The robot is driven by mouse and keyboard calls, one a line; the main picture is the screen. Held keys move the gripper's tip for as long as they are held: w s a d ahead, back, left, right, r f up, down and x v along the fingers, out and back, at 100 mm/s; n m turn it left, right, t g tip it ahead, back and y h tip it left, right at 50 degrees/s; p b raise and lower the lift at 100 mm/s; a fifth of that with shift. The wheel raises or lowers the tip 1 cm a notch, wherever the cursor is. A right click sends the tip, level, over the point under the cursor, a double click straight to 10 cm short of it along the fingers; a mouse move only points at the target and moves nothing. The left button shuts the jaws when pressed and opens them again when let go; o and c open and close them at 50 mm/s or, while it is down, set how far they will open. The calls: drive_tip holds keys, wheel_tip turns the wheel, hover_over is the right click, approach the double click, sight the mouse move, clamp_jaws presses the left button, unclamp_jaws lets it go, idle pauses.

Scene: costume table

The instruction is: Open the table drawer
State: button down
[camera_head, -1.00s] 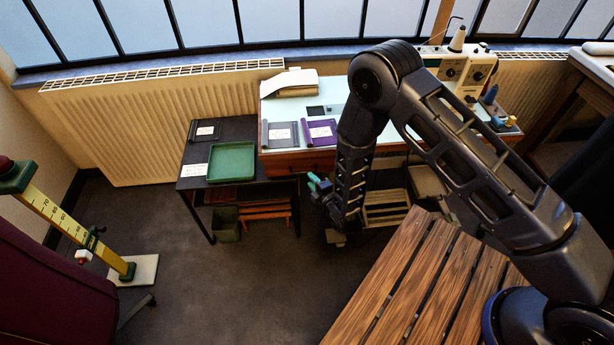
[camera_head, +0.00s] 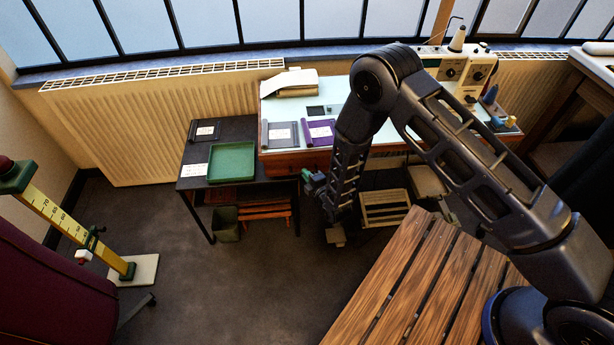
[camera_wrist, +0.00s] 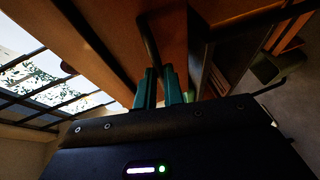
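The table (camera_head: 341,96) has a pale top and stands under the window. Its orange-brown wooden drawer (camera_head: 285,163) is below the front edge and looks shut; my arm covers its right part. In the wrist view the drawer front (camera_wrist: 105,35) fills the upper middle. A dark bar handle (camera_wrist: 148,38) stands out from it. My gripper (camera_head: 312,181) is in front of the drawer's lower edge. Its green fingers (camera_wrist: 160,72) point at the handle's near end, with a narrow gap between them. I cannot tell whether the handle lies inside that gap.
A black side table (camera_head: 226,128) with a green tray (camera_head: 232,162) stands left of the table. A slatted wooden bench (camera_head: 400,290) is at front right. A pale crate (camera_head: 385,208) is under the table. The floor at centre left is clear.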

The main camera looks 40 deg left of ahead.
drive_tip(key=s+d, duration=1.6)
drive_tip(key=shift+d, duration=0.15)
drive_tip(key=c, duration=1.5)
unclamp_jaws()
